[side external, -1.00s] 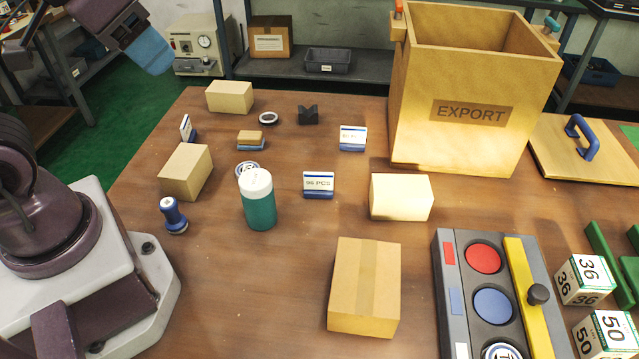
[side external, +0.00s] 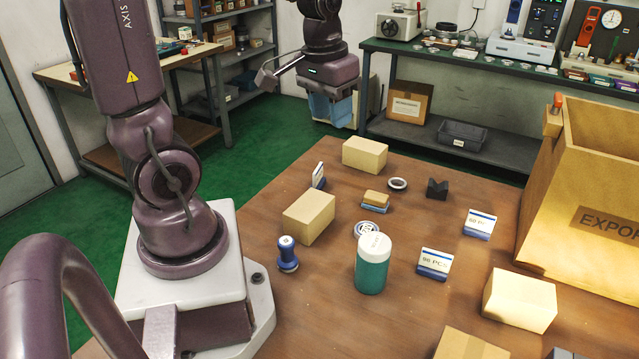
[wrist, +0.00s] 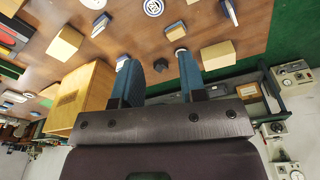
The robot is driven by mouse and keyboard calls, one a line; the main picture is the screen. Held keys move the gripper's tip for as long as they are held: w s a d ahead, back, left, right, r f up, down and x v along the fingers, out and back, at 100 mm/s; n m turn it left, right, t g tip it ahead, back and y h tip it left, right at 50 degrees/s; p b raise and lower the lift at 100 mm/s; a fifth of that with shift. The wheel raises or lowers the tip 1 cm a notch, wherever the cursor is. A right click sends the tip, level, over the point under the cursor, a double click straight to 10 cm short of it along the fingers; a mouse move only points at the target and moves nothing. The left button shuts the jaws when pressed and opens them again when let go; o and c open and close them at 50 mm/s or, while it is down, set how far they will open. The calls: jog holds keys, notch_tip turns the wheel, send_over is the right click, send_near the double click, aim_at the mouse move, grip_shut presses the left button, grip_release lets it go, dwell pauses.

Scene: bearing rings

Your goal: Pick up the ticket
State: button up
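The cards in blue stands look like tickets. One reading 96 PCS (side external: 435,262) stands right of the teal jar. Another (side external: 480,223), marked 80 with the rest hard to read, stands further back right. A third (side external: 318,175) is turned nearly edge-on behind a carton at the left; a card in the wrist view (wrist: 230,11) appears to be this one. Which one is meant cannot be told. My gripper (side external: 333,112) hangs beyond the table's far left edge, apart from all the cards. Its two blue fingers are spread with nothing between them in the wrist view (wrist: 156,68).
A teal jar with white lid (side external: 373,265), a blue stamp (side external: 288,254) and cartons (side external: 309,217) (side external: 365,154) stand among the cards. A tall EXPORT crate (side external: 590,180) blocks the right. Bare tabletop lies at the front left.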

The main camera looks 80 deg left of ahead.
jog(key=w+a+f+n+g, duration=0.1)
jog(key=w+a+f+n, duration=0.1)
jog(key=a+f, duration=0.4)
jog(key=n, duration=0.4)
send_over(318, 168)
notch_tip(318, 168, down, 8)
jog(key=f, duration=0.7)
jog(key=shift+a, duration=0.35)
jog(key=shift+d+f, duration=0.15)
jog(key=shift+f, duration=1.35)
jog(key=shift+d+f, duration=0.15)
jog(key=shift+f, duration=1.3)
jog(key=shift+c, duration=0.2)
grip_shut()
